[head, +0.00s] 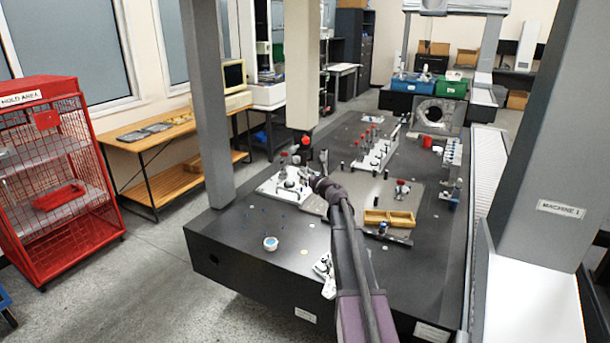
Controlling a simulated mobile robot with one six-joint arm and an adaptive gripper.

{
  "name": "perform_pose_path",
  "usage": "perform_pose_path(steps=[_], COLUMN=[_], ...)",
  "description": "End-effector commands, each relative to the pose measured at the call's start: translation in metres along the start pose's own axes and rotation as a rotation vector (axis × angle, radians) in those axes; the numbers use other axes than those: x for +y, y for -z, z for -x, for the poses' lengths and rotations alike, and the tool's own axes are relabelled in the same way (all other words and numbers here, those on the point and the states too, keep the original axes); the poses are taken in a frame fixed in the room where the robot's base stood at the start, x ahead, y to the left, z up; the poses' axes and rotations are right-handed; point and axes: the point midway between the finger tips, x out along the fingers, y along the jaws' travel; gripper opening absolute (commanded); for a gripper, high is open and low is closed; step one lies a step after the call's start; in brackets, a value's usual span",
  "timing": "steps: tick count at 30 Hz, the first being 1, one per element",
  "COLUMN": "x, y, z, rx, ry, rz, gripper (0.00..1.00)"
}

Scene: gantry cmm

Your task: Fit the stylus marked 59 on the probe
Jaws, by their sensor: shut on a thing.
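My gripper (308,176) is at the end of my arm, over the near-left part of the black measuring table (240,243). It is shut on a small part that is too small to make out. The probe (305,141), with a red spot, hangs under the pale vertical ram (303,70), just above and slightly left of my gripper. I cannot tell whether the held part touches it. A white fixture plate (268,187) with small fittings lies beside and below my gripper. No number 59 is readable on any stylus.
A rack (372,160) of several red-topped pieces stands mid-table. A yellow tray (389,218) lies right of my arm. A second rack (452,153) is at the right edge. A grey gantry column (208,110) stands close on the left. A small round pot (270,243) sits in front, with clear surface around it.

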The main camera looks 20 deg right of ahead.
Motion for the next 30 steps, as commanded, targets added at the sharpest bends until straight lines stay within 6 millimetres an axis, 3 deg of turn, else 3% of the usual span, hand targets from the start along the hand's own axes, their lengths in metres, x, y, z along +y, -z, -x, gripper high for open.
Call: perform_pose_path(steps=[1,4,5,20,30], x=[0.0,0.0,0.0,0.001,0.002], y=[0.0,0.0,0.0,0.0,0.0], z=[0.0,0.0,0.0,0.003,0.038], rx=[0.001,0.0,0.0,0.0,0.0], ry=[0.0,0.0,0.0,0.0,0.0], rz=[0.001,0.001,0.001,0.0,0.0], gripper=[0.5,0.8,0.81,0.81,0.81])
